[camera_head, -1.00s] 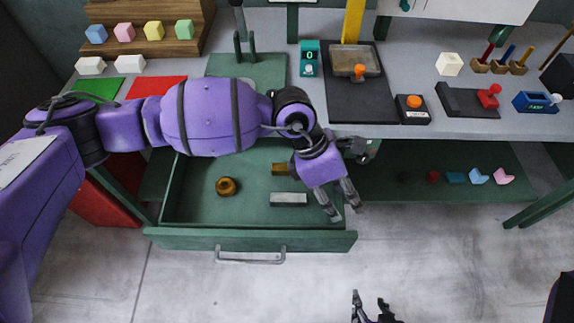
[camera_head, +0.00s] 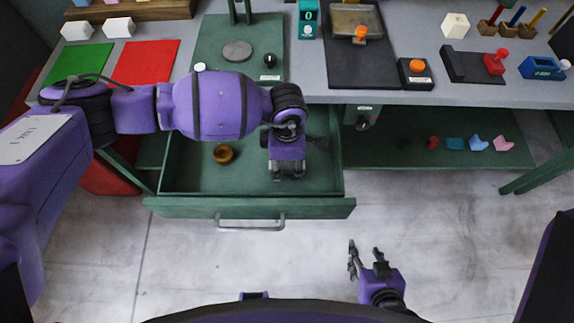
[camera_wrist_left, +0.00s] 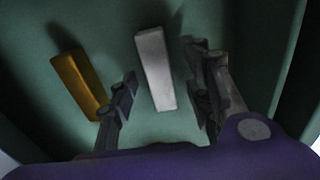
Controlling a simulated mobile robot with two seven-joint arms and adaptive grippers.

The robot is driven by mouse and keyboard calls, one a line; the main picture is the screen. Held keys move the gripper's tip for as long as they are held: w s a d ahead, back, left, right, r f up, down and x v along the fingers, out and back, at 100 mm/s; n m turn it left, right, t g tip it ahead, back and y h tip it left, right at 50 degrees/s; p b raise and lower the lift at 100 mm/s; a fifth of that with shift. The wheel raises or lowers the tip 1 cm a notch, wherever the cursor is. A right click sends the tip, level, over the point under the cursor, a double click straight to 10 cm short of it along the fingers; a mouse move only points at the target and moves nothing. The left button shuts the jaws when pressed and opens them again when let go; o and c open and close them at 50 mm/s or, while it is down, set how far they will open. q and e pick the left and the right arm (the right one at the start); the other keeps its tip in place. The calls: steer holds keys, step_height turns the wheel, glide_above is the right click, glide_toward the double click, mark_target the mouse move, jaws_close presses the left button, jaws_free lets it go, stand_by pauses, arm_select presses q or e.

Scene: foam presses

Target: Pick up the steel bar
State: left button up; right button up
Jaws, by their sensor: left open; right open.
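The steel bar (camera_wrist_left: 155,68) is a pale grey block lying on the green drawer floor in the left wrist view. In the head view my left gripper hides it. My left gripper (camera_head: 286,172) points down into the open drawer; in the left wrist view its open fingers (camera_wrist_left: 160,98) stand on either side of the bar's near end, with gaps, and nothing is held. A brass-coloured bar (camera_wrist_left: 78,83) lies to the left, outside the left finger. My right gripper (camera_head: 366,250) is open and empty over the floor in front of the bench.
The drawer (camera_head: 180,207) is pulled out and its walls surround the left gripper. The bench top above holds a press plate (camera_head: 237,50), coloured mats and several devices. A lower shelf (camera_head: 400,150) holds small coloured pieces.

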arm_select(q)
jaws_close()
stand_by(0.3)
steer(key=shift+w, duration=0.1)
